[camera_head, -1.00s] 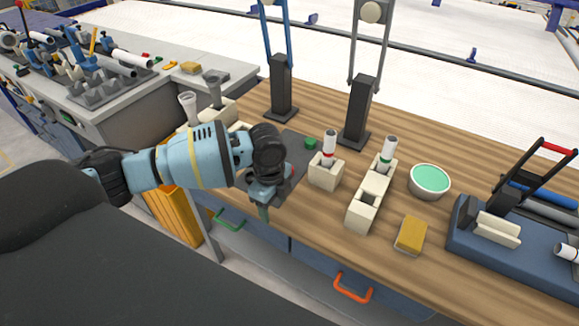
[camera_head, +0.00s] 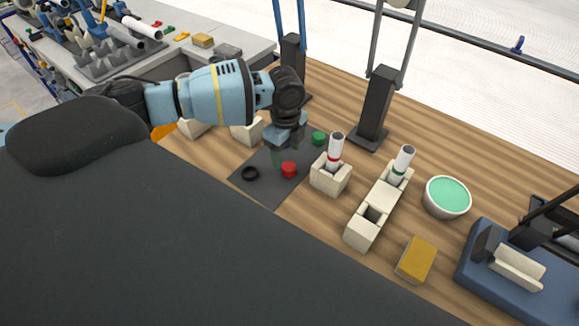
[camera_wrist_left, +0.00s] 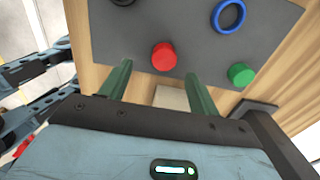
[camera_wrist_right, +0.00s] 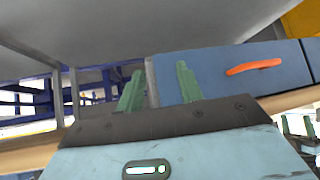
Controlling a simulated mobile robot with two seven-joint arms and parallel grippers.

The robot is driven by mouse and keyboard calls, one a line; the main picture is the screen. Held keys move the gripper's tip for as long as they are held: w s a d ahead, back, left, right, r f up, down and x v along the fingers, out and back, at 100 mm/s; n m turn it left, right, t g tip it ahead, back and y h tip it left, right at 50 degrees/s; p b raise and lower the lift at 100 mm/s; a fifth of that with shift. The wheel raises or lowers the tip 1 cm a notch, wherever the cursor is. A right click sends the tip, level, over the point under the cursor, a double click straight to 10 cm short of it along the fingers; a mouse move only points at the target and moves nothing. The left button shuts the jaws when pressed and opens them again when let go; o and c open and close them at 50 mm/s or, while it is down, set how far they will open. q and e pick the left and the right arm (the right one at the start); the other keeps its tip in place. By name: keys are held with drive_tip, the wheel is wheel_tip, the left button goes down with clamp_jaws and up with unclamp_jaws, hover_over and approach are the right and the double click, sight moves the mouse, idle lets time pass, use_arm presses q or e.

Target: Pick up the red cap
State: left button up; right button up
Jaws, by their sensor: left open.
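The red cap (camera_head: 289,169) lies on the dark grey mat (camera_head: 270,192) on the wooden table. In the left wrist view the red cap (camera_wrist_left: 164,57) is just beyond the fingers, between their lines. My left gripper (camera_head: 277,157) is open and empty, above the mat close to the cap; it also shows in the left wrist view (camera_wrist_left: 158,82). My right gripper (camera_wrist_right: 158,85) shows only in its own wrist view, beside a blue drawer front below the table level, with its fingers apart and nothing between them.
A black ring (camera_head: 250,173), a green cap (camera_head: 318,138) and a blue ring (camera_wrist_left: 229,16) are also on the mat. A dark post (camera_head: 376,108) rises behind.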

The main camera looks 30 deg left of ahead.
sight(289, 166)
use_arm(q)
drive_tip(key=shift+f, duration=0.45)
drive_tip(key=shift+w+f, duration=0.15)
drive_tip(key=shift+f, duration=0.05)
drive_tip(key=f, duration=0.5)
drive_tip(key=shift+w+d, duration=0.2)
use_arm(e)
drive_tip(key=shift+w+a+r, duration=0.1)
drive_tip(key=shift+w+r, duration=0.1)
drive_tip(key=shift+w, duration=0.25)
use_arm(q)
drive_tip(key=c, duration=1.1)
drive_tip(key=shift+o, duration=0.2)
drive_tip(key=shift+r, duration=0.15)
